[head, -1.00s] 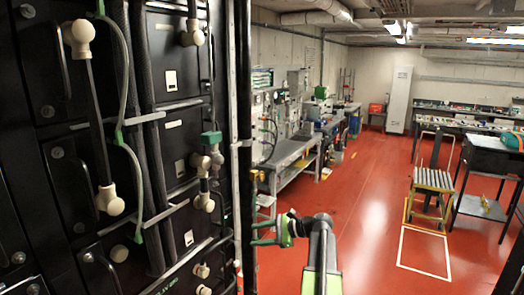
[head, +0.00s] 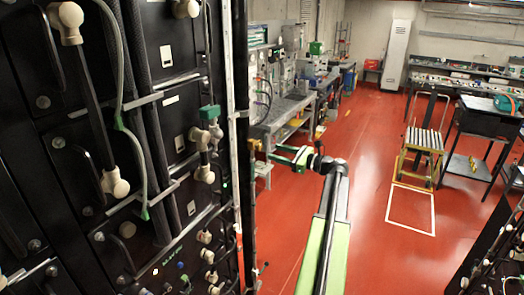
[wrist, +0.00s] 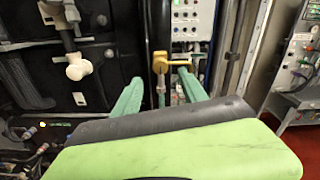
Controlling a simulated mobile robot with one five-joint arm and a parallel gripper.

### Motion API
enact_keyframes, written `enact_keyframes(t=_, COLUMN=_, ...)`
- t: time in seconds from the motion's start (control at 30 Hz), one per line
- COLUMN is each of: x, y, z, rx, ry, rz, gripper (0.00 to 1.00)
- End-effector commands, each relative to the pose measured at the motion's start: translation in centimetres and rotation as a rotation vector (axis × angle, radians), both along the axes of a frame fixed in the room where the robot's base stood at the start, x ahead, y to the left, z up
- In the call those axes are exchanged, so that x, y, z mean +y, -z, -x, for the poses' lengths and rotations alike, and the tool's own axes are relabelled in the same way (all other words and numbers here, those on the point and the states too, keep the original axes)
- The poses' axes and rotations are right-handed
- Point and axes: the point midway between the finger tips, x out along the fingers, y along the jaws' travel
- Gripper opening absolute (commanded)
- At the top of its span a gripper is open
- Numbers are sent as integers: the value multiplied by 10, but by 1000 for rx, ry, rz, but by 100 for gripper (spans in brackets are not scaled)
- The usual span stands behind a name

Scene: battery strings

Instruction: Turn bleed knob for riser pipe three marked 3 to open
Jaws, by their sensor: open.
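A brass-yellow knob or valve fitting (wrist: 160,64) shows in the wrist view on a dark upright pipe, between and just beyond my fingertips. In the head view a small yellow fitting (head: 255,145) is on the black pipe at the right edge of the battery rack, just left of my fingers. No mark 3 is legible, and I cannot tell which riser it belongs to. My gripper (head: 272,155) is open with green fingers pointing left at the pipe. In the wrist view my gripper (wrist: 160,77) has its fingers spread either side of the fitting, with nothing held.
The black battery rack (head: 95,150) with cream connectors and hoses fills the left. A workbench (head: 290,110) stands behind the pipe. A grey panel with round buttons (wrist: 194,20) is behind the fitting.

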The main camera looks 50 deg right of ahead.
Motion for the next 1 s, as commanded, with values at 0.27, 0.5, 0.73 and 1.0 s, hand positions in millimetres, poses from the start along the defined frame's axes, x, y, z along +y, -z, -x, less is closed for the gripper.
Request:
enact_keyframes(t=0.27, x=12, y=0, z=-53, rx=0, ry=0, rz=0, gripper=50)
enact_keyframes(t=0.5, x=16, y=0, z=-65, rx=1, ry=1, rz=1, gripper=50)
enact_keyframes(t=0.73, x=15, y=0, z=-65, rx=0, ry=2, rz=1, gripper=44)
enact_keyframes(t=1.0, x=15, y=0, z=-64, rx=0, ry=2, rz=1, gripper=8)
